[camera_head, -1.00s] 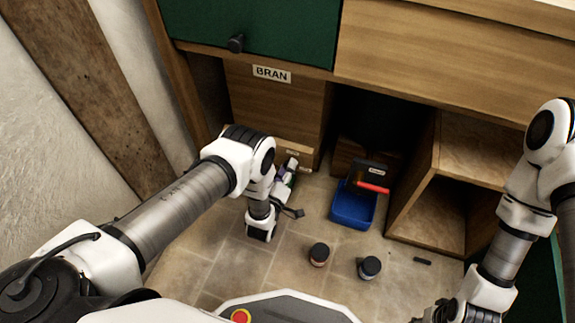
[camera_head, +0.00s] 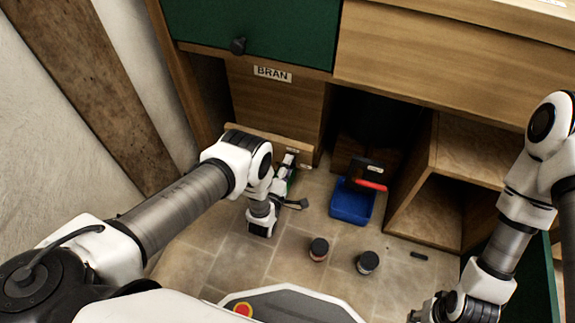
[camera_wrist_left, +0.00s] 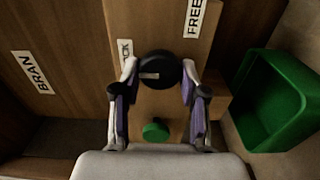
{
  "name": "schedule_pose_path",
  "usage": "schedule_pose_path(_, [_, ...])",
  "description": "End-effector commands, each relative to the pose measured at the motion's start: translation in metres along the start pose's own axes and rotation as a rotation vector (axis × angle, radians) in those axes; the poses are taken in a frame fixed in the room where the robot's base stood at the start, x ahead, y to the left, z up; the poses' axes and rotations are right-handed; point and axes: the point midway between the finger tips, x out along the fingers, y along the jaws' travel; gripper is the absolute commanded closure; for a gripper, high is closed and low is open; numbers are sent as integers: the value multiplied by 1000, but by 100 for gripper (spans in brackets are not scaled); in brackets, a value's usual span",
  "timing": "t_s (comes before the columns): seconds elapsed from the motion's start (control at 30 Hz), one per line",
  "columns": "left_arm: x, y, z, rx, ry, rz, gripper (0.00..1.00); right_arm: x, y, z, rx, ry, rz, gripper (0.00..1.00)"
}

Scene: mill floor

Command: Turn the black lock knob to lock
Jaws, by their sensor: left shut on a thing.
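The black lock knob (camera_wrist_left: 160,68) is a round dark knob on a wooden panel in the left wrist view. A pale mark on it lies toward the partly hidden label ending in "CK" (camera_wrist_left: 125,50); a "FREE" label (camera_wrist_left: 195,18) is at its upper right. My left gripper (camera_wrist_left: 159,78) has its purple-padded fingers on both sides of the knob and is shut on it. In the head view my left gripper (camera_head: 284,180) is low by the BRAN cabinet, and the knob is hidden. My right gripper (camera_head: 430,310) is partly cut off at the bottom right, its jaws unclear.
A green knob (camera_wrist_left: 155,130) is below the black one. A green bin (camera_wrist_left: 275,105) stands to the right. In the head view a blue bin (camera_head: 351,205) and two small dark-topped jars (camera_head: 318,250) (camera_head: 367,262) stand on the tiled floor. An open wooden cabinet (camera_head: 430,200) is at the right.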

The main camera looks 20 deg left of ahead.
Motion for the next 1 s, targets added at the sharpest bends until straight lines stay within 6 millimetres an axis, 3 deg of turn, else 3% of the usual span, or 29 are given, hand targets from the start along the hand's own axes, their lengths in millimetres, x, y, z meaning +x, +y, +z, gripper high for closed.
schedule_pose_path(0.37, [1,1,-1,-4,2,2,92,0,0,0,0,0,0,60])
schedule_pose_path(0.4, [1,1,-1,-3,2,2,43,0,0,0,0,0,0,60])
schedule_pose_path(0.43, [1,1,-1,-3,2,2,34,0,0,0,0,0,0,60])
schedule_pose_path(0.77, [-2,0,0,-3,1,0,34,0,0,0,0,0,0,60])
schedule_pose_path(1.0, [-42,-1,0,-2,1,-3,34,0,0,0,0,0,0,60])
